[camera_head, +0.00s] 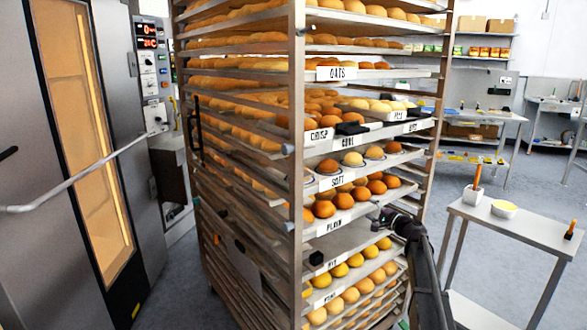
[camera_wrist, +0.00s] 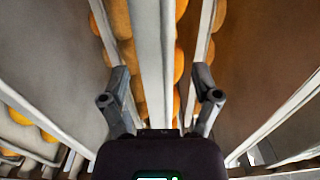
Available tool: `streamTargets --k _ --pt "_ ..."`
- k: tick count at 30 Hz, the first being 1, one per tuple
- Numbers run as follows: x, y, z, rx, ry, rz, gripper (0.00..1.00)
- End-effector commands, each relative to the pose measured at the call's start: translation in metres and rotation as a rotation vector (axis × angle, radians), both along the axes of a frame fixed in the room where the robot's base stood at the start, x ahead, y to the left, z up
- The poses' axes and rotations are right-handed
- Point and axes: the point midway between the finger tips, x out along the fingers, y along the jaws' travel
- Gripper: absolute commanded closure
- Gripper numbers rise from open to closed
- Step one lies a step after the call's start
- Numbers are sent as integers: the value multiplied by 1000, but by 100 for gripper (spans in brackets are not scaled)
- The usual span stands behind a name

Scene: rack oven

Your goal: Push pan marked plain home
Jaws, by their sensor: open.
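The pan marked PLAIN (camera_head: 330,228) is in the middle of the tall rack (camera_head: 297,130) in the head view, its label on the front rim and brown round buns on it. My gripper (camera_head: 384,217) is at the right part of this pan's front rim. In the wrist view my gripper (camera_wrist: 161,98) is open, its two dark fingers apart on either side of a pale metal rim (camera_wrist: 153,45) with buns beyond it. I cannot tell whether the fingers touch the rim. The gripper and arm hide part of the pan's right end.
The pan marked SOFT (camera_head: 338,180) is just above, and a pan of yellow buns (camera_head: 340,275) is below. An oven (camera_head: 90,140) with a long handle stands at the left. A small table (camera_head: 520,225) with a white pot and a bowl is at the right.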

Motion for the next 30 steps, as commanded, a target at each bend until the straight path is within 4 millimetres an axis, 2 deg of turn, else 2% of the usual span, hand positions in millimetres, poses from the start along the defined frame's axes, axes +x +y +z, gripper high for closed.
streamTargets --k 11,30 --pt "-14 -10 1 1 2 -1 20" --pt "-82 -62 1 -6 13 -2 20"
